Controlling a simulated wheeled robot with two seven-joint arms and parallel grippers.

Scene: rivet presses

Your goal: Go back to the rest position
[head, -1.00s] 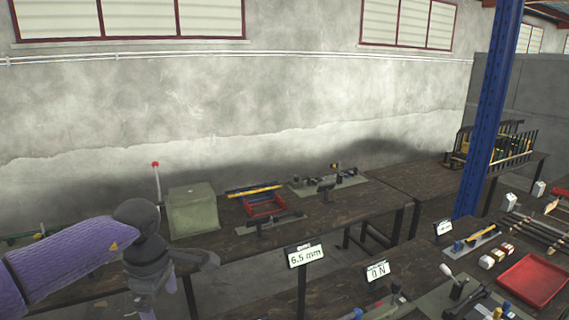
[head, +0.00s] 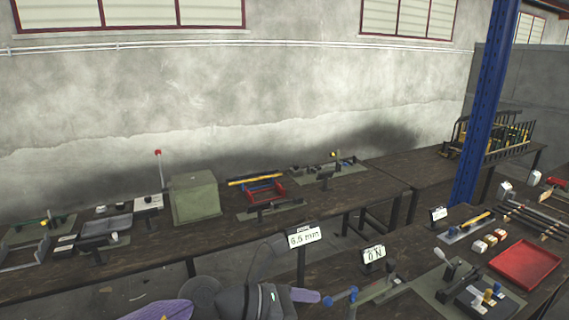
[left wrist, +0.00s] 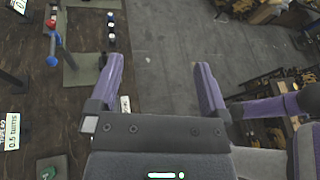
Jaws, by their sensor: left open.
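My left gripper (left wrist: 157,85) is open in the left wrist view, its two purple fingers apart with only grey floor and the edge of a dark bench between and beyond them. Nothing is held. In the head view my left arm shows at the bottom centre, with one purple fingertip (head: 305,295) beside the dark gripper body, below the 6.5 mm sign (head: 304,236). The other finger is hidden there.
A dark bench (head: 150,265) along the wall bears a green-grey box (head: 195,197) and a red frame (head: 265,194). The right bench carries a 0 N sign (head: 374,253), a red tray (head: 525,263) and a lever press (head: 458,272). A blue post (head: 484,110) rises behind it.

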